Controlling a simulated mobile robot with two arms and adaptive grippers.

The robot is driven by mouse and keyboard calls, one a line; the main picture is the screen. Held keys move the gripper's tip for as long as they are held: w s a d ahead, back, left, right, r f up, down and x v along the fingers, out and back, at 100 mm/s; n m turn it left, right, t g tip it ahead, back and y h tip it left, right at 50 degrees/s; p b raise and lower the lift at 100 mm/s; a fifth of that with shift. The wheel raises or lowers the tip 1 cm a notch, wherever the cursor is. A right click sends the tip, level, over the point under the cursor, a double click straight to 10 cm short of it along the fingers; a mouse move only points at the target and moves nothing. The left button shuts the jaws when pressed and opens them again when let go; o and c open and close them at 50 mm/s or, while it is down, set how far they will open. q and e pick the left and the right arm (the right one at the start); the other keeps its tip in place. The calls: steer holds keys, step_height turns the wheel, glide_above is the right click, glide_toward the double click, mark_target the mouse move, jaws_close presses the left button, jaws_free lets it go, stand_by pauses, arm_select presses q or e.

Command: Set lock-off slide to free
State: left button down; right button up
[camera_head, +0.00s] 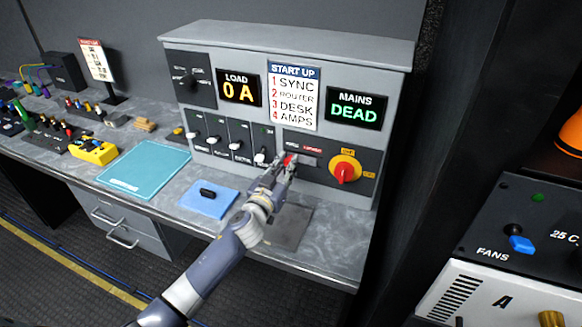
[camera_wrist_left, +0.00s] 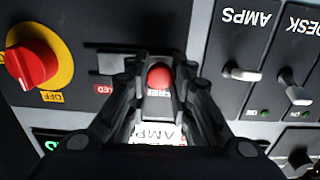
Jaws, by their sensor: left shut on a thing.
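The lock-off slide has a red knob (camera_head: 290,159) on the dark lower right panel of the grey console. The knob also shows in the wrist view (camera_wrist_left: 160,76), beside the white FREE label (camera_wrist_left: 160,93). The red LOCKED label (camera_head: 312,149), partly hidden in the wrist view, stands to the knob's right in the head view, over the empty end of the slot. My left gripper (camera_head: 284,163) is shut on the red knob, with one finger on each side of it. My right gripper is not in view.
A red rotary switch (camera_head: 345,172) on a yellow disc is close right of the slide. Several toggle switches (camera_head: 236,147) stand to the left. The MAINS display (camera_head: 354,108) reads DEAD and the LOAD display (camera_head: 238,90) reads 0 A. A blue pad (camera_head: 209,203) lies on the desk.

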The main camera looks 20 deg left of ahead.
arm_select(q)
steer(key=c, duration=1.4)
jaws_free()
steer(key=shift+a, duration=0.25)
steer(key=shift+o, duration=0.2)
steer(key=shift+a, duration=0.1)
steer(key=shift+s, duration=0.5)
steer(key=s, duration=1.1)
steer(key=shift+a, duration=0.2)
steer(key=shift+f, duration=0.1)
